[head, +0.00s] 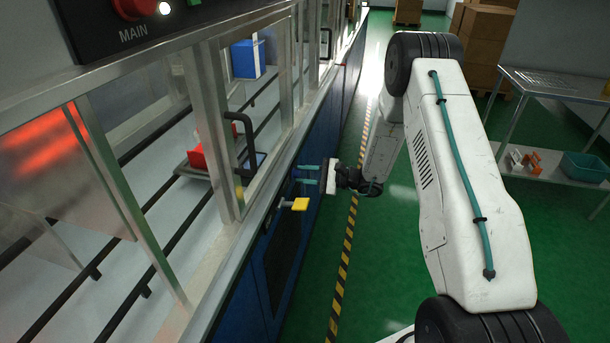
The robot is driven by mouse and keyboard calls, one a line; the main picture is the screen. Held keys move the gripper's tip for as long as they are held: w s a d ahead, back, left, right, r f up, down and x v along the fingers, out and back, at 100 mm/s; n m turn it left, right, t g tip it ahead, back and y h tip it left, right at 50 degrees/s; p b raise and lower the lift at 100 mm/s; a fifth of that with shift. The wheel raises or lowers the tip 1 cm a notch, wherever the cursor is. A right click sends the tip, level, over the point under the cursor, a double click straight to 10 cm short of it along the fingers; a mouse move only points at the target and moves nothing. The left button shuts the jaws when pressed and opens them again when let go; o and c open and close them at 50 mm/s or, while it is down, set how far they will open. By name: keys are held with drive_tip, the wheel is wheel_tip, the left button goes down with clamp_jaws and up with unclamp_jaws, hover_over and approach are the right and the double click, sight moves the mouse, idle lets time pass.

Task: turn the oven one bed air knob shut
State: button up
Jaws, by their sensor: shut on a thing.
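My gripper (306,174) reaches in from the right to the blue front (262,250) of the machine, below the metal ledge. Its two teal fingers point left at the panel and are shut on a small knob, which is mostly hidden between the fingertips. No label shows on it, so I cannot tell which oven it belongs to. A yellow handle (300,204) on a short stem sticks out of the same front, just below and nearer than my gripper. It looks apart from the fingers.
Glazed guards with metal frames (210,120) and a black pull handle (243,140) stand above the ledge. A red-topped MAIN switch (135,8) is at upper left. A metal table (550,85) and cardboard boxes (487,40) stand right. The green floor between is clear.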

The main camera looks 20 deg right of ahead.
drive_tip(key=n, duration=0.3)
drive_tip(key=shift+s+n, duration=0.1)
drive_tip(key=shift+n, duration=1.8)
drive_tip(key=o, duration=1)
drive_tip(key=shift+c, duration=0.2)
drive_tip(key=v, duration=0.7)
drive_tip(key=shift+s+d, duration=0.25)
drive_tip(key=shift+s, duration=0.05)
